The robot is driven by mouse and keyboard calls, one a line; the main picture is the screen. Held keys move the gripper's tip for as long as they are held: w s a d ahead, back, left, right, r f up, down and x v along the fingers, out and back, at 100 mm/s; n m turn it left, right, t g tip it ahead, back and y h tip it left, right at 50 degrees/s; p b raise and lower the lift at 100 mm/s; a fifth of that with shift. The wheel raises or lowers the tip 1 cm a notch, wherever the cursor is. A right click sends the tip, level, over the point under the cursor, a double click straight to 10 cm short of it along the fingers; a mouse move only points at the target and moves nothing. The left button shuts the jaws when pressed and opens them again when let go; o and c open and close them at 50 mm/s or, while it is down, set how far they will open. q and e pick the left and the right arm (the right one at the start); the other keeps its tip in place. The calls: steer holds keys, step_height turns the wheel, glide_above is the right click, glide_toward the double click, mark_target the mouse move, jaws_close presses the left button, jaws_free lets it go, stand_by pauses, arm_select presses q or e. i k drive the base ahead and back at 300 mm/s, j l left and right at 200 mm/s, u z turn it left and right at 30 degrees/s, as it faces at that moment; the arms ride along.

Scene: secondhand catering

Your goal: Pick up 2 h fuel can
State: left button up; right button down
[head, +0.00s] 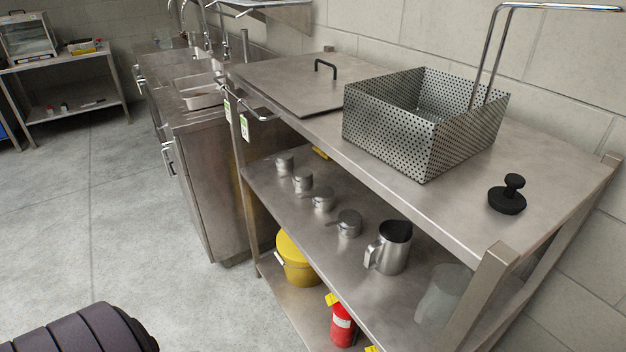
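Several small silver cans stand in a row on the middle shelf (290,222) of the steel table. From far to near they are a first can (285,163), a second can (303,180), a third can (323,199) and a fourth can (349,224). They look like fuel cans, but no label is readable, so I cannot tell which is the 2 h one. The nearer cans seem to have flat handles or lids sticking out to the side. Neither of my grippers is in view.
A metal jug (391,248) and a translucent container (442,294) share the shelf. The tabletop above holds a perforated basket (425,135), a black knob-handled press (507,196) and a flat lid (305,85). Below are a yellow bucket (297,262) and a red extinguisher (342,326).

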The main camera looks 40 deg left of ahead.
mark_target(303, 185)
steer(key=j+z, duration=0.3)
steer(key=z, duration=0.2)
steer(key=j+z, duration=0.3)
steer(key=z, duration=0.2)
steer(key=k+j+z, duration=0.15)
steer(key=j, duration=0.3)
steer(key=k+j+z, duration=0.15)
steer(key=j, duration=0.25)
steer(key=k+j+z, duration=0.1)
steer(key=j, duration=0.3)
steer(key=k+j+z, duration=0.15)
steer(key=k+j, duration=0.15)
steer(key=k+j+z, duration=0.15)
steer(key=j, duration=0.3)
steer(key=k, duration=0.1)
